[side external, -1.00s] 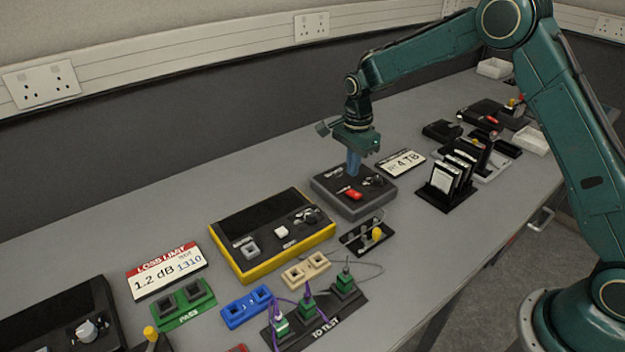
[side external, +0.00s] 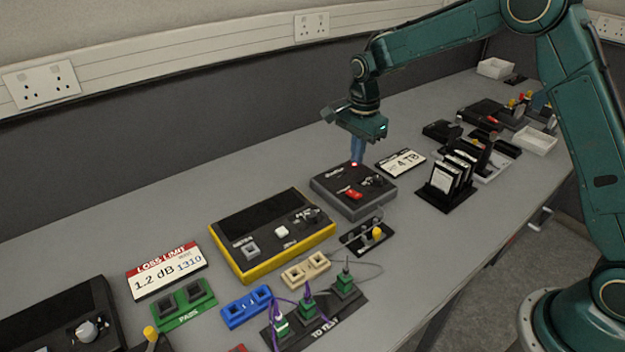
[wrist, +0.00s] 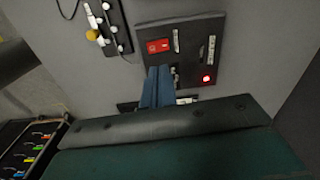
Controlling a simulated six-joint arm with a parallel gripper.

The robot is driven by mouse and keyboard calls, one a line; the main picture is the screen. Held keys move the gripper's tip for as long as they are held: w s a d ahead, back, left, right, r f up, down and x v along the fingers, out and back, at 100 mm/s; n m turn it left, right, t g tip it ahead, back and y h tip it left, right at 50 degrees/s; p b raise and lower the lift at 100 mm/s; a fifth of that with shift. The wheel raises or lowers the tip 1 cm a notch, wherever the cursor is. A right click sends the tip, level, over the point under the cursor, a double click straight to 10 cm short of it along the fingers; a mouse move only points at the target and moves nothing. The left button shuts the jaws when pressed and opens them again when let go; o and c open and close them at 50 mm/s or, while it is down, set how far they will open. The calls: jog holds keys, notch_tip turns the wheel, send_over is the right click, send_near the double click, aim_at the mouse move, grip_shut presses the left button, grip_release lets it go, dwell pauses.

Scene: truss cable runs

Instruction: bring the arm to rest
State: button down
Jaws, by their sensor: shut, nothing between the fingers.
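My gripper (side external: 357,150) is teal with blue fingers pressed together, empty. It hangs above the back edge of a dark grey box (side external: 345,204) with a red switch (side external: 353,193) and a small lit red lamp (side external: 354,164). In the wrist view the shut fingers (wrist: 157,88) reach over the box (wrist: 208,45), with the red switch (wrist: 158,46) and the glowing lamp (wrist: 206,79) beside them. A gap between fingertips and box is hard to judge.
A yellow-edged tester (side external: 256,264), a "4 TB" card (side external: 401,162) and a rack of black cards (side external: 447,188) stand near the box. Green plugs with purple cables sit in a "TO TEST" strip (side external: 325,325). The bench's back strip is clear.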

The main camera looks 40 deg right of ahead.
jog(key=s+r+n+t, duration=0.3)
jog(key=s+r+n, duration=0.5)
jog(key=s+r, duration=0.8)
jog(key=s+n+t, duration=0.2)
jog(key=s+n, duration=0.7)
jog(key=s, duration=0.8)
jog(key=shift+s+a+r, duration=0.25)
jog(key=shift+s+r, duration=0.05)
jog(key=shift+s, duration=0.1)
